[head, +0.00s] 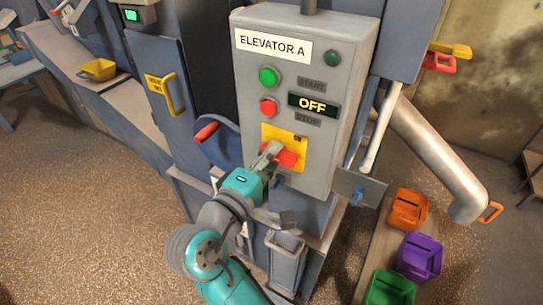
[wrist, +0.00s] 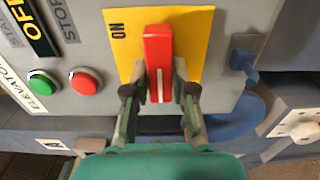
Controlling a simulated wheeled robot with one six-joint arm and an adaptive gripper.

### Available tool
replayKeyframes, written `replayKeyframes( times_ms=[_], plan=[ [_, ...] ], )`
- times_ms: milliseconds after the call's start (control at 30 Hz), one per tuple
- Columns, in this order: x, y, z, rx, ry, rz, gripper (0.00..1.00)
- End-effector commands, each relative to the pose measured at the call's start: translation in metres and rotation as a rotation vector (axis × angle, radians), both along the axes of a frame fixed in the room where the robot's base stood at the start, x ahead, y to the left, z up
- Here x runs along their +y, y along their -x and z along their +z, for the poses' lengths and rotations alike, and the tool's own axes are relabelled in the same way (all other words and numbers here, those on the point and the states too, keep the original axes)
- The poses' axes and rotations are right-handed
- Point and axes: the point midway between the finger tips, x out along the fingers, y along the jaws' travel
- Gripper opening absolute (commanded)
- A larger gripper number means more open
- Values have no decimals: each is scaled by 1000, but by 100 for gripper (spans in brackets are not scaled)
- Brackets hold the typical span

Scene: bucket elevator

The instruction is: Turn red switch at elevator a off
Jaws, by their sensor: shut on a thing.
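The red switch (wrist: 158,60) is a rotary handle on a yellow plate (wrist: 197,60) on the grey "ELEVATOR A" control box (head: 330,60). The switch also shows in the head view (head: 286,158), partly hidden by my gripper (head: 270,153). In the wrist view my gripper (wrist: 160,88) has one finger on each side of the handle and is shut on it. The handle lies crosswise on the panel, not pointing to the "ON" mark (wrist: 117,28). The display (head: 313,105) reads "OFF".
A green start button (head: 269,76) and a red stop button (head: 268,107) sit above the switch. A metal pipe (head: 435,150) runs down at the right. Orange (head: 408,210), purple (head: 419,257) and green (head: 390,290) buckets stand at the lower right. Floor at the left is clear.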

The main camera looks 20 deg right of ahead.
Motion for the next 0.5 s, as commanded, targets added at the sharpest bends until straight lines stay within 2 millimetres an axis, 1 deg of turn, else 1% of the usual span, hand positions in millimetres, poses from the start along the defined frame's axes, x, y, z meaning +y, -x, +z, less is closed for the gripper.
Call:
replayKeyframes(
  times_ms=[333,367,400,433,467,500],
  plan=[
    [1,0,-1,5,3,2,0],
    [1,0,-1,5,3,2,27],
    [1,0,-1,5,2,2,37],
    [1,0,-1,5,2,2,45],
    [1,0,-1,5,2,2,50],
    [0,0,-1,5,2,1,50]
  ],
)
